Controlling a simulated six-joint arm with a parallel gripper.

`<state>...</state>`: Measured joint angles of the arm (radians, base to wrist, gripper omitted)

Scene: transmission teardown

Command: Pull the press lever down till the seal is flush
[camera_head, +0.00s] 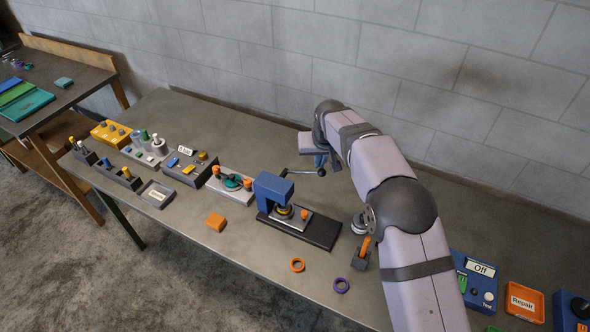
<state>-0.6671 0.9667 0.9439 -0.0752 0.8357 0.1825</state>
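The blue press (268,187) stands on a black base (318,235) near the middle of the bench. Its thin lever (302,174) sticks out to the right from the top, roughly level, with a dark knob (321,173) at its end. Under the press head is a round dark and brass-coloured part (284,211) on a pale plate; the seal is too small to make out, and whether it is flush does not show. My gripper (321,162) is at the lever's knob end, just above or touching it. Its fingers are too small and partly hidden to tell open from shut.
Fixtures and trays line the bench to the left. A blue box marked Off (478,280) and an orange Repair tray (525,302) are at right. A wall runs behind.

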